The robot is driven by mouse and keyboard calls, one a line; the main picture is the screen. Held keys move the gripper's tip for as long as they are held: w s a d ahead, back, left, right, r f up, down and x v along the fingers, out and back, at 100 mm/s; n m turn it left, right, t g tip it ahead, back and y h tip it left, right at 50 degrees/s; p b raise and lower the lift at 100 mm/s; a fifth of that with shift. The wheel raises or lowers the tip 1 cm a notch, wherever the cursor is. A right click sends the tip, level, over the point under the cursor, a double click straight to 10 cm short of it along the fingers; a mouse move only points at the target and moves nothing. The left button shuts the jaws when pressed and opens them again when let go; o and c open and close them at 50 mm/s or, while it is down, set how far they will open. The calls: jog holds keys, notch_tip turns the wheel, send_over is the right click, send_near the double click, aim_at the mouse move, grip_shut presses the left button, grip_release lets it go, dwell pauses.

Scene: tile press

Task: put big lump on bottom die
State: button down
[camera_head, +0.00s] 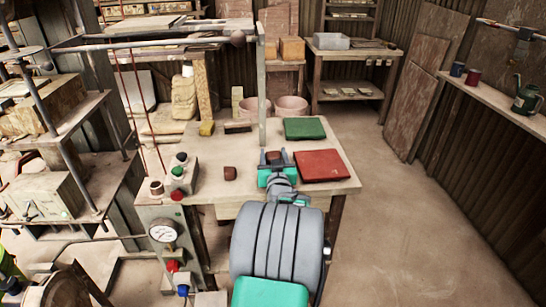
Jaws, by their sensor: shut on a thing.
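My gripper (273,156), grey with a teal body, is over the bench near the middle of the view. It is shut on a dark brown lump (274,157), which is partly hidden between the fingers. I cannot tell whether this lump still touches the bench. A second brown lump (230,173) lies on the bench to the left of the gripper; which of the two is bigger is not clear. At the left stands the press, with a pale block (45,193) low down and another block (45,108) above it. I cannot tell for sure which is the bottom die.
The wooden bench (208,155) carries a green board (304,128) and a red board (321,165) close by the gripper. Green, black and red buttons (178,173) and a gauge (163,232) stand at its left corner. An upright metal post (262,90) rises behind the gripper. Floor (430,230) at right is clear.

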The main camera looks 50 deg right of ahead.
jog(key=shift+f, duration=0.15)
jog(key=c, duration=0.6)
grip_release()
